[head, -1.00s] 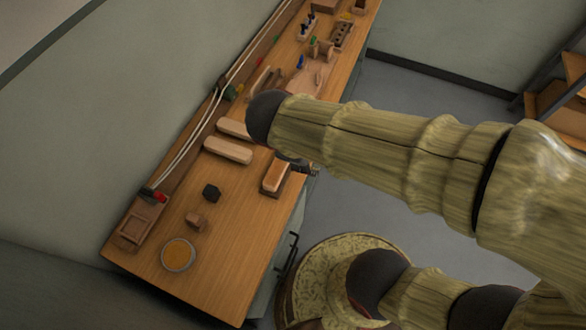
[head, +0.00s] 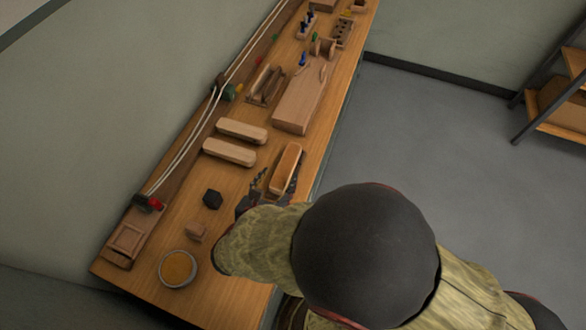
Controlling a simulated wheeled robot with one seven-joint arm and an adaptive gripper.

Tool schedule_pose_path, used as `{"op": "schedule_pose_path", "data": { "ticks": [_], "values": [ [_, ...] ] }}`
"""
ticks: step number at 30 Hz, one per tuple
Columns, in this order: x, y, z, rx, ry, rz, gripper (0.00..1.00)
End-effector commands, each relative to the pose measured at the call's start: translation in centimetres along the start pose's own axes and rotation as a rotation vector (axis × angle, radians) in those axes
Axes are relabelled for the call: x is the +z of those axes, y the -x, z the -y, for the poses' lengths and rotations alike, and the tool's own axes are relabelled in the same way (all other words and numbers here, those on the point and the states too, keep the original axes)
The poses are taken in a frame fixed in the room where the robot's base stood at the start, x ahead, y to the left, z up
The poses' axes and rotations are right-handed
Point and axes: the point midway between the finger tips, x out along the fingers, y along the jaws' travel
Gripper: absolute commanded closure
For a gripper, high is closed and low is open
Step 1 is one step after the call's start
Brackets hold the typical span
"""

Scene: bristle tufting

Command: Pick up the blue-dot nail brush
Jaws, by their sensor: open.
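No blue dot can be made out on any brush-like piece at this size. An orange-brown oblong piece in a wooden holder (head: 286,168) lies near the bench's front edge. Two pale rounded wooden blocks, one farther (head: 242,131) and one nearer (head: 229,152), lie side by side to its left. My gripper (head: 264,186) is open, low over the bench at the left and near end of the holder. Its dark fingers are partly hidden by my arm, and I cannot tell whether they touch the holder.
A black block (head: 212,199), a small wooden piece (head: 196,232) and a bowl with orange contents (head: 178,267) stand on the near bench. A large wooden block (head: 302,103), a wooden rack (head: 266,85) and small blue-tipped parts (head: 302,59) lie farther back. Cords run along the wall side.

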Motion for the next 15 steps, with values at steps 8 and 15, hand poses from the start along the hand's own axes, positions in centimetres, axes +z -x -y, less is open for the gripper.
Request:
{"op": "schedule_pose_path", "data": {
  "ticks": [8, 15],
  "values": [
    [-0.2, -2.8, 0.2, -0.006, -0.004, -0.002, 0.44],
    [-0.7, -6.0, 0.1, -0.008, -0.006, -0.002, 0.44]
  ]
}}
